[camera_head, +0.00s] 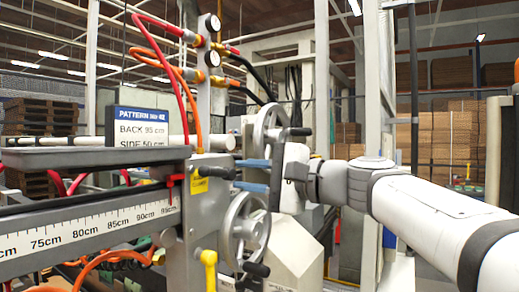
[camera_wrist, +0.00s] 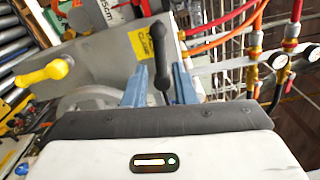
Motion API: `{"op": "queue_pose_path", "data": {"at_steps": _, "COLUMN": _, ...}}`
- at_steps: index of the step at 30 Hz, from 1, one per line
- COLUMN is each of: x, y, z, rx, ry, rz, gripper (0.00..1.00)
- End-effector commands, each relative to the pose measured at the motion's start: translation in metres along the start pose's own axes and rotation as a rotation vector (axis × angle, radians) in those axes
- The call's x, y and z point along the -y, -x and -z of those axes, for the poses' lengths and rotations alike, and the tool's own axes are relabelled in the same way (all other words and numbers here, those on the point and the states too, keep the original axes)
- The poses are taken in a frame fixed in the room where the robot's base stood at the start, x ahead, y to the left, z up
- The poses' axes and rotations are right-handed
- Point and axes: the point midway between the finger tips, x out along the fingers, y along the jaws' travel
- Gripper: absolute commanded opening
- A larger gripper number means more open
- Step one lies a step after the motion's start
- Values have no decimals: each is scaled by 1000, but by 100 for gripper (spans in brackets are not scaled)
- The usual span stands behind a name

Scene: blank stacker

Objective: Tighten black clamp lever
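The black clamp lever (camera_head: 217,172) sticks out to the right from the grey machine body beside a yellow label in the head view. In the wrist view the lever (camera_wrist: 158,45) runs upright in the picture, between my two blue fingers. My gripper (camera_head: 237,173) is open, with one finger above the lever's end and one below it in the head view. In the wrist view my gripper (camera_wrist: 160,68) shows a gap on each side of the lever, and neither finger visibly touches it.
An upper handwheel (camera_head: 259,134) and a lower handwheel (camera_head: 233,222) stand close to my fingers. A yellow lever (camera_head: 209,258) is below; it also shows in the wrist view (camera_wrist: 45,73). Hoses and pressure gauges (camera_head: 212,58) rise above. A ruler rail (camera_head: 85,228) extends left.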

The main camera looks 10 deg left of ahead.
Motion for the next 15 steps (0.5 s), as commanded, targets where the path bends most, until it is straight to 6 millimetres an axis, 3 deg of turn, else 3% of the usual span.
{"op": "queue_pose_path", "data": {"at_steps": 15, "x": 1, "y": -37, "z": 0, "rx": 1, "ry": 0, "rz": -1, "gripper": 25}}
